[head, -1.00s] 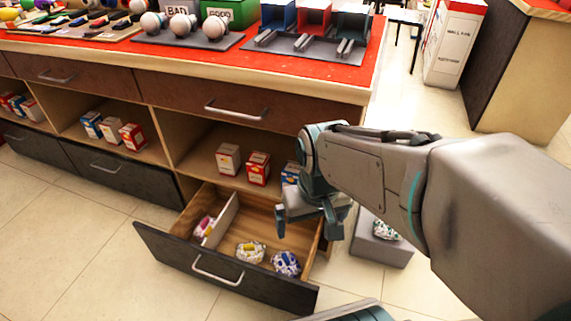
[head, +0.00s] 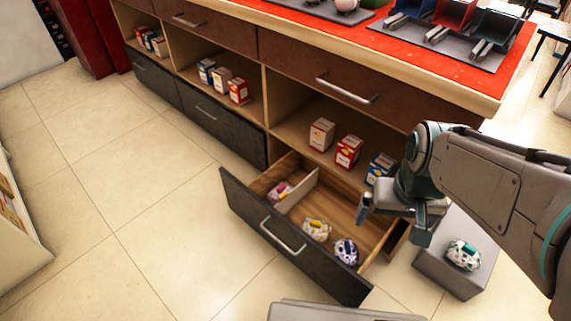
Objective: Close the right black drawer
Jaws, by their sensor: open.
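The right black drawer (head: 290,238) is pulled out of the lower part of the cabinet, with its dark front and silver handle (head: 283,236) facing the lower left. Inside it lie a pink-and-white item (head: 279,192) behind a light divider, a yellow-and-white item (head: 317,229) and a blue-and-white item (head: 346,251). My gripper (head: 392,222) is open and empty. In the picture it overlaps the drawer's right side, and it appears to be above it; I cannot tell whether it touches.
Boxes (head: 347,152) stand on the shelf above the drawer. A grey block (head: 459,262) with a green-and-white item (head: 463,254) is on the floor at the right. Another black drawer (head: 217,122) is shut to the left. Tiled floor (head: 130,230) is clear in front.

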